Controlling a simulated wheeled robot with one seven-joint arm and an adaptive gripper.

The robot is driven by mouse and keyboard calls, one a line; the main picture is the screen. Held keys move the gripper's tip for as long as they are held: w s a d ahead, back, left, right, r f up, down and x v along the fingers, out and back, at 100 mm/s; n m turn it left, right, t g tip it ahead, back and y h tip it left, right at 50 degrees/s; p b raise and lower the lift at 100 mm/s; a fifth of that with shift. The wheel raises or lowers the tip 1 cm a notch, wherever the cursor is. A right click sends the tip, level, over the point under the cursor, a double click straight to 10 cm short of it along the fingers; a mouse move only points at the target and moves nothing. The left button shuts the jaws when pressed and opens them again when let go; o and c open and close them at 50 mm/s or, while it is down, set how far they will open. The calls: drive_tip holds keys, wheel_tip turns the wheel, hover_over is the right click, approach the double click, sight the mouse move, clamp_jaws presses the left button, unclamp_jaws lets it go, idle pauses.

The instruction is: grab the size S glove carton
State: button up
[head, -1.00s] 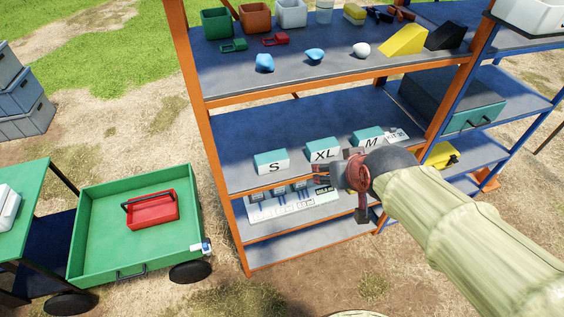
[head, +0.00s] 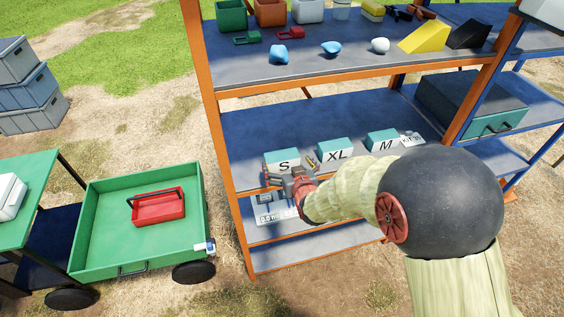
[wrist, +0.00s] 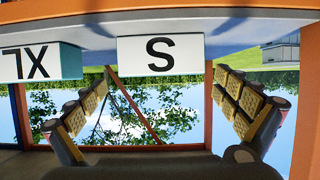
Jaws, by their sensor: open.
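The size S glove carton (head: 282,160) is a small teal box with a white front marked S, on the middle shelf at the left. In the wrist view the S carton (wrist: 161,55) appears upside down in place, straight ahead between the finger lines. My gripper (head: 289,176) is just in front of the S carton and covers part of its lower front in the head view. In the wrist view its two padded fingers (wrist: 165,105) are spread wide with nothing between them. I cannot tell the exact gap to the carton.
The XL carton (head: 336,151) stands close on the right of the S carton, and the M carton (head: 383,141) is further right. An orange shelf post (head: 222,150) is at the left. A green cart (head: 95,235) holds a red toolbox (head: 158,206).

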sight(283, 157)
drive_tip(key=b+x, duration=0.1)
drive_tip(key=x, duration=0.4)
drive_tip(key=shift+a+r, duration=0.15)
drive_tip(key=c, duration=1)
drive_tip(key=shift+r, duration=0.1)
